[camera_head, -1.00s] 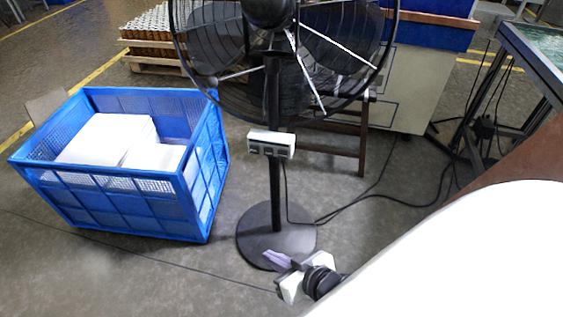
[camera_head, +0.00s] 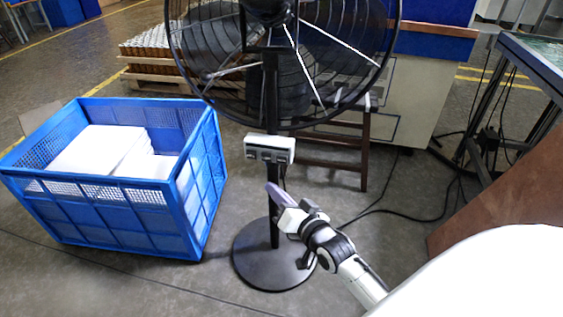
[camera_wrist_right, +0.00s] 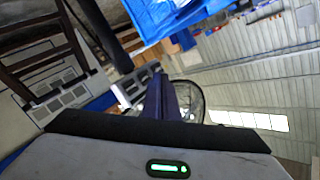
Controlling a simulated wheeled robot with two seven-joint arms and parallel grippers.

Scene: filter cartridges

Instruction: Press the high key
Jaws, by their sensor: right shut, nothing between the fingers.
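A white control box (camera_head: 270,149) with a few dark keys along its lower front is fixed to the black pole of a standing fan (camera_head: 280,65). Which key is the high one is too small to read. My right gripper (camera_head: 272,192) is shut and empty, its purple-grey fingers pointing up, just below the box and apart from it in the picture. The right wrist view shows the shut fingers (camera_wrist_right: 168,98) at the centre, with the control box (camera_wrist_right: 130,86) beside and beyond them. My left gripper is out of view.
A blue mesh crate (camera_head: 110,215) with white blocks stands left of the fan. The round fan base (camera_head: 262,270) sits on the floor, with black cables (camera_head: 400,212) running right. A wooden stool (camera_head: 345,165) and a white cabinet (camera_head: 425,90) stand behind.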

